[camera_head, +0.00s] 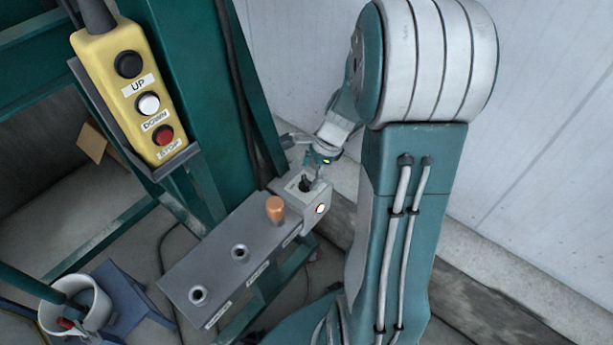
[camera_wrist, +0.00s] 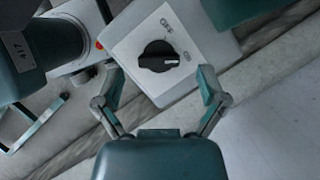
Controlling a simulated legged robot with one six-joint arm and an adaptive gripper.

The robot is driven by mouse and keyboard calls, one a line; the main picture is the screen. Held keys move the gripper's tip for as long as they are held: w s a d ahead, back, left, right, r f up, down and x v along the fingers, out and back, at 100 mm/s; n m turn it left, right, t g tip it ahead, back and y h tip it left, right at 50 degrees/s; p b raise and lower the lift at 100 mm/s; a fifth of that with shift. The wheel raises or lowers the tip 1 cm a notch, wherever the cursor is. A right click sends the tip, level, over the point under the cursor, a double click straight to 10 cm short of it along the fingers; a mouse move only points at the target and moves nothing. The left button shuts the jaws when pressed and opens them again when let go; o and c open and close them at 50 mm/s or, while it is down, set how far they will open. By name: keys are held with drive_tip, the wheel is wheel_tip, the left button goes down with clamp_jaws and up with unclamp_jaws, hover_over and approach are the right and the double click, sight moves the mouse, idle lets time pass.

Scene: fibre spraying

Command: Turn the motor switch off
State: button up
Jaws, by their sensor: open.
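The motor switch is a black rotary knob (camera_wrist: 158,56) on a light grey box (camera_wrist: 125,50). Its pale pointer mark faces right in the wrist view, toward one of two small printed symbols. My gripper (camera_wrist: 160,76) is open and empty. Its fingertips are spread either side of the knob, slightly short of it; I cannot tell whether they touch the box.
The grey panel (camera_head: 200,265) carries an orange peg (camera_head: 275,208) and two empty round sockets. A yellow pendant (camera_head: 125,85) with UP, DOWN and STOP buttons hangs at upper left. A white cup-like container (camera_head: 90,310) is at lower left. A pale wall stands right.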

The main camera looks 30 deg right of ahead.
drive_tip(key=shift+w+a+f, duration=0.1)
drive_tip(key=shift+a+f, duration=0.1)
drive_tip(key=shift+f, duration=0.5)
drive_tip(key=shift+a+f, duration=0.1)
drive_tip(key=shift+a, duration=0.15)
drive_tip(key=c, duration=1.2)
drive_tip(key=shift+o, duration=0.2)
drive_tip(key=shift+n, duration=0.3)
drive_tip(key=n+g, duration=0.1)
drive_tip(key=n, duration=0.2)
drive_tip(key=n+g, duration=0.1)
drive_tip(key=n, duration=0.2)
drive_tip(key=shift+w+g, duration=0.1)
drive_tip(key=shift+g, duration=0.2)
drive_tip(key=n+g, duration=0.1)
drive_tip(key=n, duration=0.2)
drive_tip(key=shift+n+h, duration=0.3)
drive_tip(key=shift+h, duration=0.1)
drive_tip(key=shift+w+n+g+h, duration=0.1)
drive_tip(key=shift+n+g+h, duration=0.45)
drive_tip(key=shift+n, duration=1.25)
